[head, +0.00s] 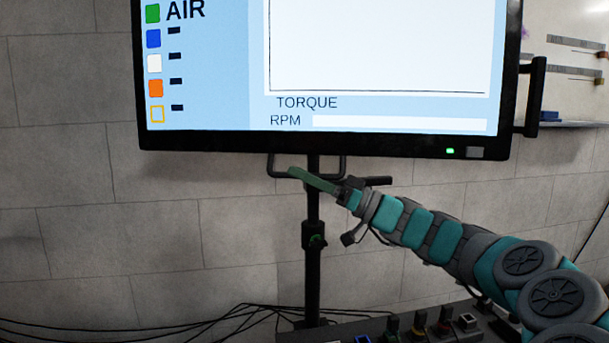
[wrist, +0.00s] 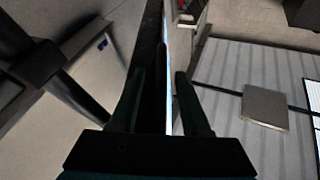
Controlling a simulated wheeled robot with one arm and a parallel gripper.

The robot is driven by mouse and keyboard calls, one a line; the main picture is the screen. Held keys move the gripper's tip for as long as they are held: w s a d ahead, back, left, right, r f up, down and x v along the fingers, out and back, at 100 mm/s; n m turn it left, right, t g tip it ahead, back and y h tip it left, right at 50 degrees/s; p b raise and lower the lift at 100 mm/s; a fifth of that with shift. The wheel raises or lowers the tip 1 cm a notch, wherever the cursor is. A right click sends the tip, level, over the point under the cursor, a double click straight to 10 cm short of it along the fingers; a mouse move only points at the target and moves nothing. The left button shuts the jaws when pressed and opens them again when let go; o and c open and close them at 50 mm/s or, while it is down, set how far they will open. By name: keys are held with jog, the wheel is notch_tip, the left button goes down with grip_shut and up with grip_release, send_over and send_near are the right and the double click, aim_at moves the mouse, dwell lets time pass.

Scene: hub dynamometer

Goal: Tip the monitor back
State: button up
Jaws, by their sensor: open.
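The monitor (head: 330,148) is a large black-framed screen on a black stand (head: 313,210), showing a light-blue display with TORQUE and RPM labels. A black loop handle (head: 338,172) sits under its lower edge. My gripper (head: 300,176) is just below that edge, by the loop handle; part of the loop is hidden behind it. In the wrist view, the fingers of my gripper (wrist: 158,74) are apart. The dark monitor edge (wrist: 151,40) runs between or just beyond them, with a thin strip of screen light on its right. Contact cannot be told.
Another black handle (head: 533,97) is on the monitor's right side. A panel with knobs and buttons (head: 420,325) is at the bottom, with black cables (head: 200,328) to its left. A pale block wall (head: 100,220) stands behind. The space left of the stand is clear.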

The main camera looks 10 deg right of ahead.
jog(key=shift+c, duration=0.2)
grip_shut()
dwell(1.1)
